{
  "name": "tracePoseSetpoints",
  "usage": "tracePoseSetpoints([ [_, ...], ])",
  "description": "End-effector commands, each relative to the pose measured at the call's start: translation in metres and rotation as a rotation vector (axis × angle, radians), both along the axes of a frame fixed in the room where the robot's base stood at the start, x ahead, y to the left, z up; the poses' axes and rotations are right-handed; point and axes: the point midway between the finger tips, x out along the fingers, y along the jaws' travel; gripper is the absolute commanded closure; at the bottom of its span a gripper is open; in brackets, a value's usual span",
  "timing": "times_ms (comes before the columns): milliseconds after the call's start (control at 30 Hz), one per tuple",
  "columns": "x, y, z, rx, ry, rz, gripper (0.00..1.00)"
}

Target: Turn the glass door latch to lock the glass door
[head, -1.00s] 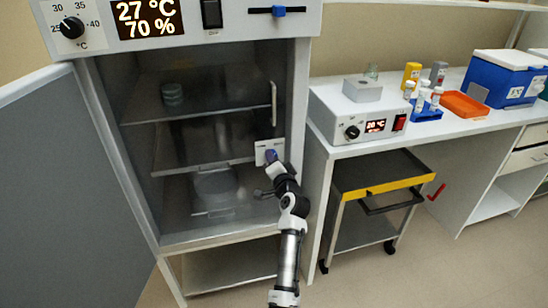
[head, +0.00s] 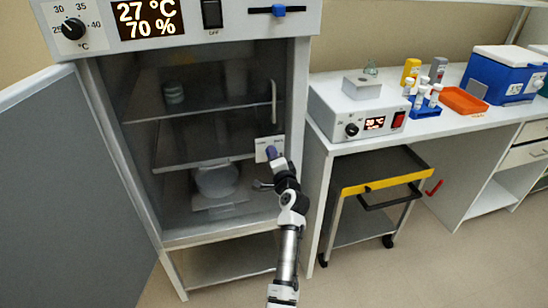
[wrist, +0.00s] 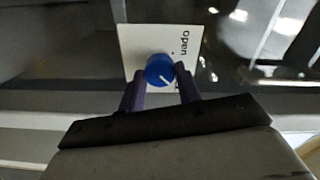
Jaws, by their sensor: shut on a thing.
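The glass door (head: 215,130) of the incubator is closed, with shelves showing through it and a vertical handle (head: 274,100) on its right. The latch is a round blue knob (wrist: 159,70) on a white plate (wrist: 135,45), with a white line on the knob pointing to the lower right of the wrist view. The word "open" is printed on the plate; other lettering is mostly hidden by a finger. My gripper (wrist: 160,73) is shut on the knob, one dark purple finger on each side. In the head view the plate (head: 263,145) shows, but my gripper (head: 273,154) hides the knob.
The solid outer door (head: 60,190) stands wide open at the left. A bench (head: 470,125) with a heater box (head: 335,125), a blue cooler (head: 500,75) and an orange tray (head: 465,101) is at the right. A cart (head: 375,180) stands under it.

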Motion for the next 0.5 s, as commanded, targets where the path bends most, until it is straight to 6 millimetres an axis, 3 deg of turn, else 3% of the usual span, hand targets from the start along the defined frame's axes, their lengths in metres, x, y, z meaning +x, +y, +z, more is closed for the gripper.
tracePoseSetpoints([
  [67, 0.0000, 0.0001, -0.0001, 0.002, 0.001, 0.000, 0.89],
  [100, 0.0000, 0.0001, -0.0001, 0.002, 0.001, 0.000, 0.64],
  [233, 0.0000, 0.0001, 0.0000, 0.001, 0.000, 0.000, 0.47],
  [500, -0.0002, -0.0001, -0.0001, 0.000, 0.000, 0.000, 0.45],
])
